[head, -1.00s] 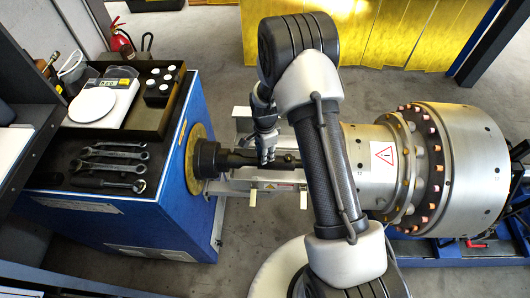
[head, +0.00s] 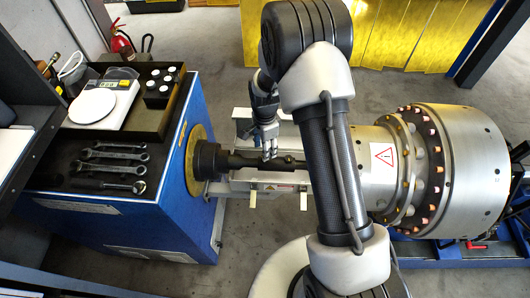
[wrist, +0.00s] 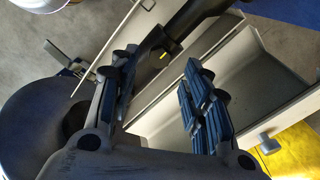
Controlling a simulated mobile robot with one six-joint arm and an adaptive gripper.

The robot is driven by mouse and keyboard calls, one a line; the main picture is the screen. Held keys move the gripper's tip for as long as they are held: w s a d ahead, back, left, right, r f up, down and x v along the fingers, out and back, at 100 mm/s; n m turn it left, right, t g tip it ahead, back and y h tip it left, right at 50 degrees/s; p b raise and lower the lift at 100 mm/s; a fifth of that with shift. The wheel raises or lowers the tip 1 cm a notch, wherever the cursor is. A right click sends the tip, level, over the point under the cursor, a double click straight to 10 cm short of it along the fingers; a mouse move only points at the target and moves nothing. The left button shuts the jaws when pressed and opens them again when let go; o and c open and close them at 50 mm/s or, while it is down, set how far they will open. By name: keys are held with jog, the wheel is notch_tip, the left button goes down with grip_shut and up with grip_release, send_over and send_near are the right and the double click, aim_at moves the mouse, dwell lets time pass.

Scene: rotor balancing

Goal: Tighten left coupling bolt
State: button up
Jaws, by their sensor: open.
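The dark drive shaft (head: 248,160) runs level from the black coupling hub (head: 207,160) on the left towards the large silver rotor housing (head: 455,170). My gripper (head: 269,150) is at the shaft's middle, pointing down, with its fingertips close to it; contact cannot be told. In the wrist view my gripper (wrist: 162,62) is open, its two dark padded fingers apart with nothing between them. The shaft (wrist: 182,38), with a small yellow mark, passes beyond the left finger. The left coupling bolt cannot be made out. Several wrenches (head: 115,154) lie on the bench.
The blue bench (head: 150,225) at left carries a scale (head: 105,100) and a black block with white-topped pieces (head: 160,88). A pale trough (head: 262,182) lies under the shaft. Yellow curtains (head: 400,35) hang behind.

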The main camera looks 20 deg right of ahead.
notch_tip(320, 180, up, 7)
jog(key=shift+r, duration=0.2)
dwell(0.5)
jog(key=s+r+n+t, duration=0.1)
jog(key=s+r+n, duration=0.35)
jog(key=r, duration=0.55)
jog(key=s+r+n+t, duration=0.1)
jog(key=s+r+n, duration=0.2)
jog(key=s+r, duration=0.45)
jog(key=s+r+n+t, duration=0.1)
jog(key=s+r+n, duration=0.2)
jog(key=s, duration=0.4)
jog(key=s+r+n+t, duration=0.1)
jog(key=s+r+n, duration=0.3)
jog(key=s, duration=0.4)
jog(key=shift+s+r+n+t, duration=0.25)
jog(key=shift+n+t, duration=0.05)
jog(key=shift+n, duration=0.35)
jog(key=shift+c, duration=0.3)
